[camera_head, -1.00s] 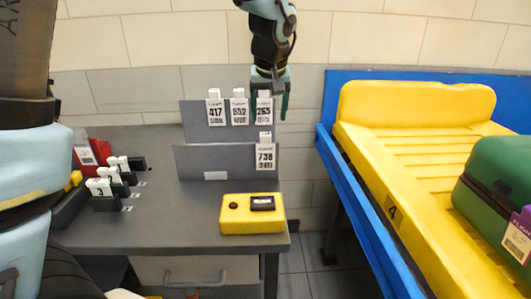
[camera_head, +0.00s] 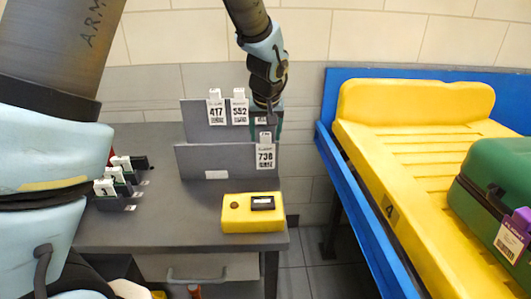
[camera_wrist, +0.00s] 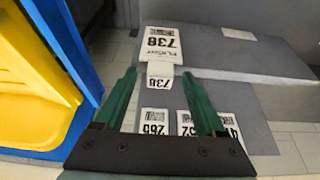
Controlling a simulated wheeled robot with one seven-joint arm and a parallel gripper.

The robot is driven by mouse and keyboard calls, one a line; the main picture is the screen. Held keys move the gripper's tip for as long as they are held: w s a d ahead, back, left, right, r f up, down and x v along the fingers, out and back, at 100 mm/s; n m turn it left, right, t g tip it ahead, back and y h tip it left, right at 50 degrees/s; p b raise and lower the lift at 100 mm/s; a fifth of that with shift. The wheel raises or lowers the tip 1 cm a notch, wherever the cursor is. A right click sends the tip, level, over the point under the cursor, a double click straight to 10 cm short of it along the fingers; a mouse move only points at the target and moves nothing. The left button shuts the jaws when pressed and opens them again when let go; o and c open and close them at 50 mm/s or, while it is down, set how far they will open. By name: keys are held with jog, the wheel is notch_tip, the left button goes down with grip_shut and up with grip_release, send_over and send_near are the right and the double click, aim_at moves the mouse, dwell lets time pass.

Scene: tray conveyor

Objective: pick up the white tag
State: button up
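Several white tags hang on a grey two-tier rack (camera_head: 222,161). Tags 417 (camera_head: 215,112) and 552 (camera_head: 239,112) hang on the back tier, with tag 265 (camera_wrist: 154,121) beside them, mostly hidden behind my gripper in the head view. Tag 738 (camera_head: 265,156) hangs alone on the front tier at its right end; it also shows in the wrist view (camera_wrist: 160,42). My gripper (camera_wrist: 160,74) is open and empty. Its green fingers stand on either side of the top tab of tag 738 in the wrist view. I cannot tell whether they touch it.
A yellow box (camera_head: 236,216) with a dark button and a dark block sits on the desk (camera_head: 190,232). Black holders with white numbered pieces (camera_head: 105,187) stand at left. A blue conveyor frame (camera_head: 340,180) with a yellow tray (camera_head: 410,105) and green suitcase (camera_head: 492,190) is at right.

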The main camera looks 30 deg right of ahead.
grip_shut()
dwell(0.3)
dwell(0.4)
